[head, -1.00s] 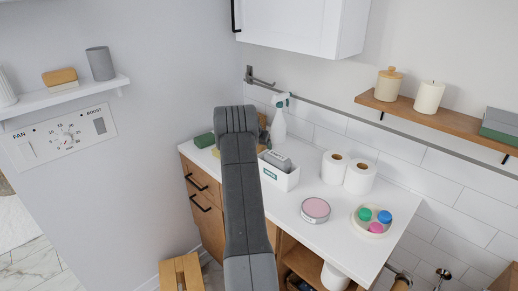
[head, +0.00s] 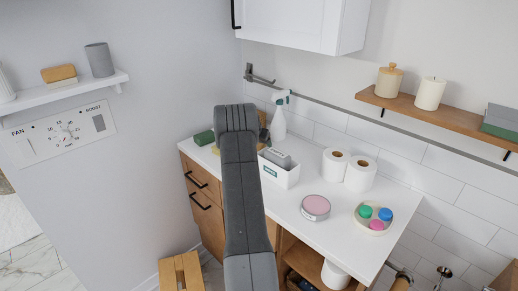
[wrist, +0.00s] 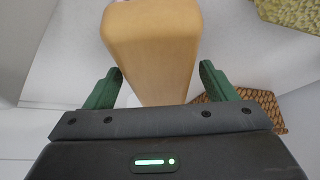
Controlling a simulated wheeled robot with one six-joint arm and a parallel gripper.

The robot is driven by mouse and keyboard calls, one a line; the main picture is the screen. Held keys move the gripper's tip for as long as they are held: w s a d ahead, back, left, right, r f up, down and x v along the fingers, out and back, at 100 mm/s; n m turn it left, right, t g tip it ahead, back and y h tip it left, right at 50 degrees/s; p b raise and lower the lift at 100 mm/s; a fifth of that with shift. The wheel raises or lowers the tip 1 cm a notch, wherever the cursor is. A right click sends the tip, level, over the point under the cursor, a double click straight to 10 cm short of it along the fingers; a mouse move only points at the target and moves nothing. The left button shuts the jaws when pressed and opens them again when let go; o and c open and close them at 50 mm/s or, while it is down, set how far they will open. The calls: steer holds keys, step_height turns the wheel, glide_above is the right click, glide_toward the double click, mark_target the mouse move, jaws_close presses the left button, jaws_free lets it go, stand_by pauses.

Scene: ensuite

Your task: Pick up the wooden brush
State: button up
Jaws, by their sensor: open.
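A tan wooden block (wrist: 152,45), which looks like the wooden brush, fills the upper middle of the wrist view. Its bristles do not show. My gripper (wrist: 162,70) is open, with one green finger on each side of the block's lower part. A narrow gap shows beside each finger, and I cannot tell how deep the block sits between them. In the head view my arm covers the gripper and most of the counter's far left end, so I cannot make out the brush there.
A yellow-green rough-textured thing (wrist: 290,12) and a brown woven thing (wrist: 250,102) lie right of the block. On the white counter (head: 290,215) are a green item (head: 204,138), spray bottle (head: 279,122), white bin (head: 280,172), paper rolls (head: 360,173), round tin (head: 315,207) and dish (head: 374,230).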

steer(key=c, duration=1.2)
steer(key=shift+r, duration=0.15)
steer(key=shift+r+p, duration=0.2)
steer(key=shift+p, duration=0.3)
step_height(320, 180, up, 10)
steer(key=shift+f+b, duration=0.1)
steer(key=shift+b, duration=0.9)
steer(key=o, duration=0.5)
steer(key=shift+c, duration=1.4)
